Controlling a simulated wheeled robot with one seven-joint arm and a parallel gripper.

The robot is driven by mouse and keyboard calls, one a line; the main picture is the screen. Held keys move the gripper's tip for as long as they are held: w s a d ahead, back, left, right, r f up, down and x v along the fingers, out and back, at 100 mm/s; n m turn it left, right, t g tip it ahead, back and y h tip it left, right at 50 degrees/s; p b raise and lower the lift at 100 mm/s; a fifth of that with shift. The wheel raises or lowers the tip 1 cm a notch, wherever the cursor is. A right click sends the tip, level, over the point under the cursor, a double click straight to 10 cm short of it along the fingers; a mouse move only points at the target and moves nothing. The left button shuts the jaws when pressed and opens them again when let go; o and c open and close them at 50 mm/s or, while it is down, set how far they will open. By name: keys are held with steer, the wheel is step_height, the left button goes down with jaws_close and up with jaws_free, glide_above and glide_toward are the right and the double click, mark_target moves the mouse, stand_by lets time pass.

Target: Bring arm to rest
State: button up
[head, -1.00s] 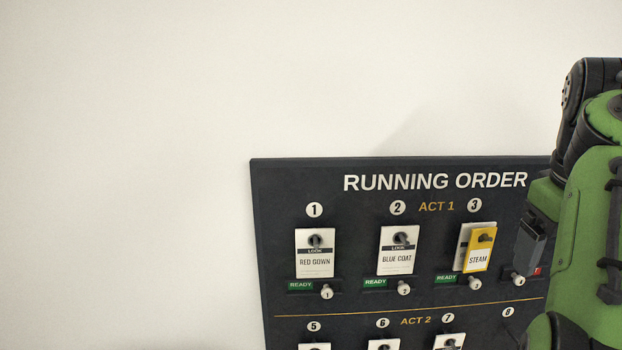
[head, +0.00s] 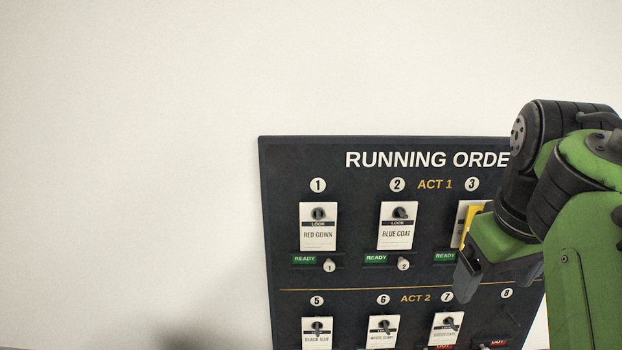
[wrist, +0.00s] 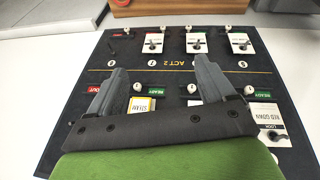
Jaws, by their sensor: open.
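My gripper (head: 467,284) is at the right of the head view, in front of the board around slots 3 and 4. In the wrist view my gripper (wrist: 163,78) shows two grey fingers spread apart, open with nothing held between them. The dark "RUNNING ORDER" board (head: 285,215) fills the lower right of the head view. The yellow STEAM tag (head: 471,222) at slot 3 is partly hidden by my arm. It also shows in the wrist view (wrist: 142,105), behind the gap between the fingers. Whether a finger touches the board cannot be told.
White tags RED GOWN (head: 318,227) and BLUE COAT (head: 397,227) hang at slots 1 and 2. Several pegs stick out of the board. Bare pale wall (head: 130,150) lies left of the board. A wooden-edged object (wrist: 165,7) shows at the wrist view's top.

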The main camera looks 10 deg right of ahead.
steer(key=s+a+f+t+y+b, duration=0.1)
steer(key=s+a+f+b, duration=0.1)
steer(key=a+f, duration=0.6)
steer(key=s+a+f+n+t+y+b, duration=0.1)
steer(key=s+a+f+b, duration=0.2)
steer(key=a+f, duration=0.6)
step_height(320, 180, down, 8)
steer(key=shift+s+r+b, duration=0.25)
steer(key=shift+s+b, duration=0.05)
steer(key=shift+s, duration=0.85)
